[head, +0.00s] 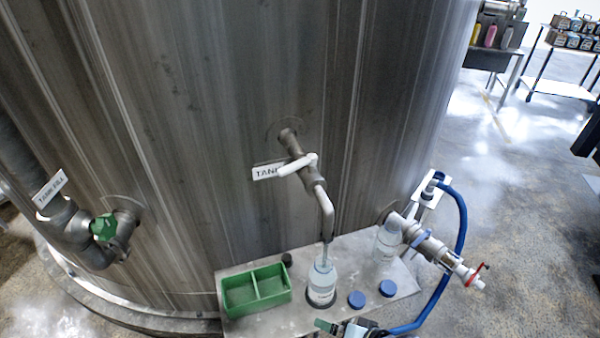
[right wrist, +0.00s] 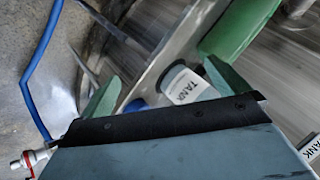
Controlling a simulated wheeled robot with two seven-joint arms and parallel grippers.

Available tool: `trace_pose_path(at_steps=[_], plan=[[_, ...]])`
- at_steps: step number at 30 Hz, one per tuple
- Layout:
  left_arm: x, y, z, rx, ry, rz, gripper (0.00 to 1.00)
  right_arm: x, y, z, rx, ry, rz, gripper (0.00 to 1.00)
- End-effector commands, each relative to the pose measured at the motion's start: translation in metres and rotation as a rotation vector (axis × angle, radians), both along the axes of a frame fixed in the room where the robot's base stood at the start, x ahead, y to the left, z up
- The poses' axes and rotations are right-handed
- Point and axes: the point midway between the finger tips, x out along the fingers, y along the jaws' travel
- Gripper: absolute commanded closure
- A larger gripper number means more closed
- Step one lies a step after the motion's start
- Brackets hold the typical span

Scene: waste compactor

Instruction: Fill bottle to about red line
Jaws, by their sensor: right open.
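A clear bottle (head: 322,285) with a white label stands upright on the metal shelf, under the spout of the tank tap (head: 326,212). A pale column joins spout and bottle neck; I cannot tell whether it is liquid. The tap's white handle (head: 298,166) lies across the pipe. I cannot make out a red line or the bottle's level. My right gripper (head: 338,327) is at the bottom edge of the head view, in front of the bottle. In the right wrist view, my right gripper (right wrist: 162,72) is open, with the labelled bottle (right wrist: 184,87) beyond its fingers. My left gripper is not visible.
The shelf (head: 285,323) also holds a green divided tray (head: 256,290), two blue caps (head: 356,299) (head: 387,288), a small black object (head: 287,259) and a second clear bottle (head: 387,240). A side valve (head: 432,247) and blue hose (head: 462,215) stand at right.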

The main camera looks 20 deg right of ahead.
Motion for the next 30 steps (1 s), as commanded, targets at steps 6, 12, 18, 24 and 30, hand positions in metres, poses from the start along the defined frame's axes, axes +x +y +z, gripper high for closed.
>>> trace_pose_path(at_steps=[6,12,18,24,30], plan=[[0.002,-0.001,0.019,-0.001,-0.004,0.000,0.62,0.064,0.041,0.201,0.743,-0.119,-0.209,0.00],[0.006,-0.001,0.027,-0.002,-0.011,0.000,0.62,0.080,0.037,0.312,1.405,0.037,-0.432,0.00],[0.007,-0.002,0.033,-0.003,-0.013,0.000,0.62,0.087,0.014,0.358,1.862,0.266,-0.693,0.00],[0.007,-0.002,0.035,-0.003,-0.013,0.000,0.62,0.090,0.000,0.366,2.056,0.388,-0.862,0.00],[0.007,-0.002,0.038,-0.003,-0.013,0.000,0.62,0.102,0.001,0.367,2.084,0.402,-0.889,0.00]])
